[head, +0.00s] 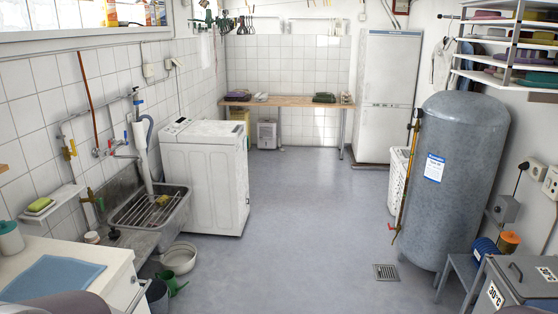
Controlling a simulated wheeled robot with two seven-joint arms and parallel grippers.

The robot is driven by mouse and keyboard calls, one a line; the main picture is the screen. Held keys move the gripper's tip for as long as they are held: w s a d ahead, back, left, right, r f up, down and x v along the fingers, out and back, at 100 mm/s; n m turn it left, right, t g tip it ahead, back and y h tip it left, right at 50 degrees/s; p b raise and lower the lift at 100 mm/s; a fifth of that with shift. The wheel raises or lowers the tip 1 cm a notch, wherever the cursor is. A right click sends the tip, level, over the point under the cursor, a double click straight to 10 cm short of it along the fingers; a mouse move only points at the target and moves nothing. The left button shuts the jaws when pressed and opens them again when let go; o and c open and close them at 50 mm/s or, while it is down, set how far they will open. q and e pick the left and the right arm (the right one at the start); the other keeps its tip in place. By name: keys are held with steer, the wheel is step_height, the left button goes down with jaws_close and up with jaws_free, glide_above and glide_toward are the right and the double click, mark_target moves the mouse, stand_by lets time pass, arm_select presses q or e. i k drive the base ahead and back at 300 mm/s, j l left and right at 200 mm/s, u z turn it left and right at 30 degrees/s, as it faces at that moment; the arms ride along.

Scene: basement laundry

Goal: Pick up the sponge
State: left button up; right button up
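A green and yellow sponge (40,205) lies on a small white wall shelf (52,203) at the left, above the white counter. A small yellow item (162,200) sits on the rack in the metal sink (170,218); it is too small to tell whether it is also a sponge. Neither of my grippers shows in the head view, so nothing can be seen in them.
A white counter (112,262) with a blue cloth (52,277) and a bottle (10,238) is at the lower left. A basin (180,258) and a green watering can (172,284) stand on the floor. A grey tank (450,180) stands right. The middle floor is clear.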

mark_target(162, 201)
steer(key=i, duration=1.35)
steer(key=i+l+u, duration=0.1)
steer(key=i, duration=1.2)
steer(key=i+u, duration=0.2)
steer(key=i, duration=0.35)
steer(key=i+u, duration=0.25)
steer(key=i, duration=0.3)
steer(key=i+l+u, duration=0.2)
steer(key=i, duration=0.35)
steer(key=i+l+u, duration=0.25)
steer(key=i, duration=0.3)
steer(key=i+j+u, duration=0.2)
steer(key=i+u, duration=0.2)
steer(key=i, duration=0.2)
steer(key=i+u, duration=0.45)
steer(key=i+j, duration=0.05)
steer(key=i, duration=0.05)
